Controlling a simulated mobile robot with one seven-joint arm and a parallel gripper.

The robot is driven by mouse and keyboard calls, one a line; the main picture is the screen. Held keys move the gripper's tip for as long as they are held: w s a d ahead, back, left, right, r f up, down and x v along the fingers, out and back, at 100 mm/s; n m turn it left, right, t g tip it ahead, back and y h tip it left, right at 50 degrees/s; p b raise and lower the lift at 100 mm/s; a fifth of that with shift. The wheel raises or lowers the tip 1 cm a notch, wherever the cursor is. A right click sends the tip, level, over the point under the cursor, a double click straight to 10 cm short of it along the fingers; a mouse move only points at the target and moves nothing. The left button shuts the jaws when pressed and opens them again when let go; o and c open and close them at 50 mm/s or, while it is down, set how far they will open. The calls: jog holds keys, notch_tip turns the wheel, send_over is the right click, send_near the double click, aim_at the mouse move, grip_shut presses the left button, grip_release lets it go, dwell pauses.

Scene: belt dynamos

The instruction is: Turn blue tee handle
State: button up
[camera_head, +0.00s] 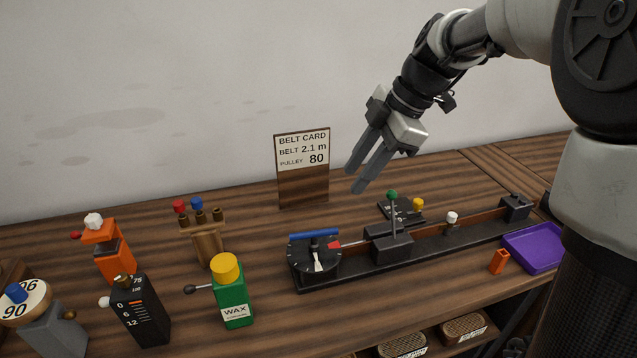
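The blue tee handle (314,235) is a blue bar lying level over a black dial (315,256) with a white pointer. The dial sits at the left end of a long black rail device (430,247) on the wooden bench. My gripper (359,184) hangs in the air above and to the right of the handle, pointing down and left. Its two grey fingers are apart with a narrow gap, and nothing shows between them. It does not touch the handle.
A belt card (303,150) stands behind the dial. A green wax bottle (231,291) stands left of it. An orange device (108,252) and a black scale box (139,312) stand farther left. A purple tray (536,247) and small orange block (499,262) lie at right.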

aim_at(317, 232)
jog(key=x, duration=1.7)
jog(key=shift+w+f, duration=0.1)
jog(key=shift+f, duration=0.05)
grip_shut()
